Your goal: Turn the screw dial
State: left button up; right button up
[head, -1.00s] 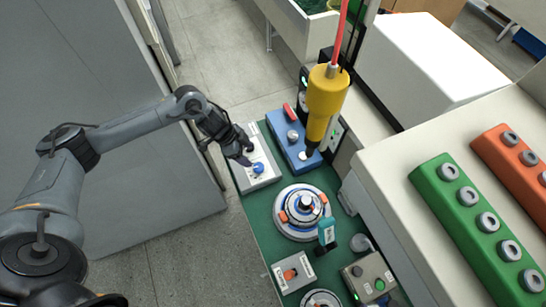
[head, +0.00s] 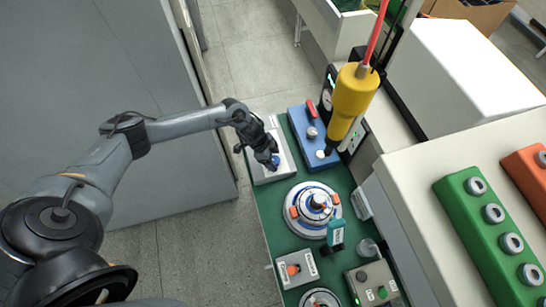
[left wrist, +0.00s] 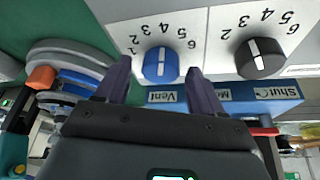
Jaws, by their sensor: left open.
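A white dial box (head: 268,177) stands at the far left of the green table. Its blue dial (left wrist: 161,65) has a white pointer line and a number scale in the left wrist view. A black dial (left wrist: 260,58) with its own scale sits beside it. I cannot read which one is named the screw dial. My left gripper (head: 268,158) is over the box; in the left wrist view (left wrist: 158,68) its fingers are open on either side of the blue dial, with no grip visible. In the head view the gripper covers much of the dials. My right gripper is out of view.
A blue box (head: 305,125) with a red handle stands right of the dial box. A yellow hanging tool (head: 352,95) is close by. A round white hub motor (head: 298,222), a teal tool (head: 336,232) and switch boxes (head: 297,270) occupy the nearer table.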

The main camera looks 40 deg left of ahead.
pick_arm(q)
jog(key=shift+c, duration=0.3)
jog(key=c, duration=1)
